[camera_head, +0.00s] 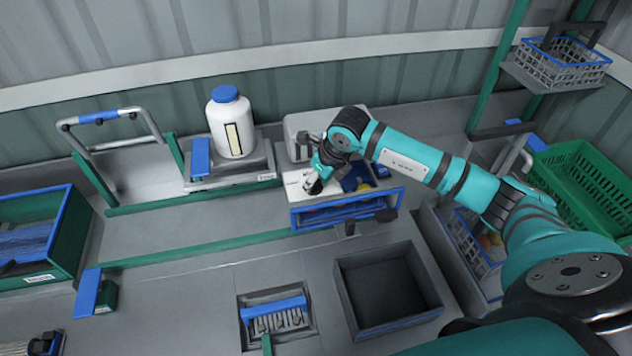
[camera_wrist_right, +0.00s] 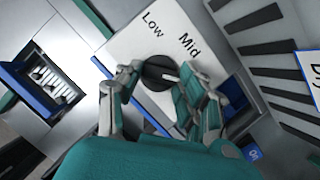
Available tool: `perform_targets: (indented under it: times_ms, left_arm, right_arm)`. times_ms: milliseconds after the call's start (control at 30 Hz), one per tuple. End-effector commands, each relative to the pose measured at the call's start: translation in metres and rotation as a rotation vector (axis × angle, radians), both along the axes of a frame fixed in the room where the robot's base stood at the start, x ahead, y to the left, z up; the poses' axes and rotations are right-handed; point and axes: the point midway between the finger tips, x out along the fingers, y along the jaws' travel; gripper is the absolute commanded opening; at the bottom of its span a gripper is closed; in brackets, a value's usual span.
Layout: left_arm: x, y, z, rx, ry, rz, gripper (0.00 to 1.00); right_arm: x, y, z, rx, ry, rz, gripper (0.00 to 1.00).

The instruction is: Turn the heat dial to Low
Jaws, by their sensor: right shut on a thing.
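The heat dial (camera_wrist_right: 155,72) is a round black knob on a white panel (camera_wrist_right: 125,42) in the right wrist view. The words Low and Mid are printed beside it; any further label is hidden by my fingers. A short light mark shows on the dial's right side, near a fingertip, and does not point at Low. My right gripper (camera_wrist_right: 160,76) has one finger on each side of the dial and is shut on it. In the head view, my right gripper (camera_head: 317,178) is over the white panel (camera_head: 298,186) and hides the dial. My left gripper is not in view.
A white jar with a blue lid (camera_head: 231,122) stands left of the machine. A blue-edged drawer front (camera_head: 345,210) is below the panel. An empty dark bin (camera_head: 387,288) is in front. A green crate (camera_head: 585,185) and a wire basket (camera_head: 563,68) are at the right.

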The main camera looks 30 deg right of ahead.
Motion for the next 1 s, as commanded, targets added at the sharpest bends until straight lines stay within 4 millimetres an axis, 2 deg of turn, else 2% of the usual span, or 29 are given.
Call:
perform_targets:
  times_ms: [33, 500, 1000]
  left_arm:
    - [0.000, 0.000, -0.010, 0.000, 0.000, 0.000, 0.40]
    - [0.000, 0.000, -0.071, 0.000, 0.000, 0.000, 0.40]
    - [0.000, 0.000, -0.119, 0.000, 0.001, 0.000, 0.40]
  right_arm:
    - [0.001, -0.001, -0.003, -0.001, -0.004, 0.024, 0.06]
    - [0.004, -0.004, -0.005, -0.001, -0.006, 0.426, 0.06]
    - [0.007, -0.005, -0.002, 0.001, -0.005, 0.902, 0.06]
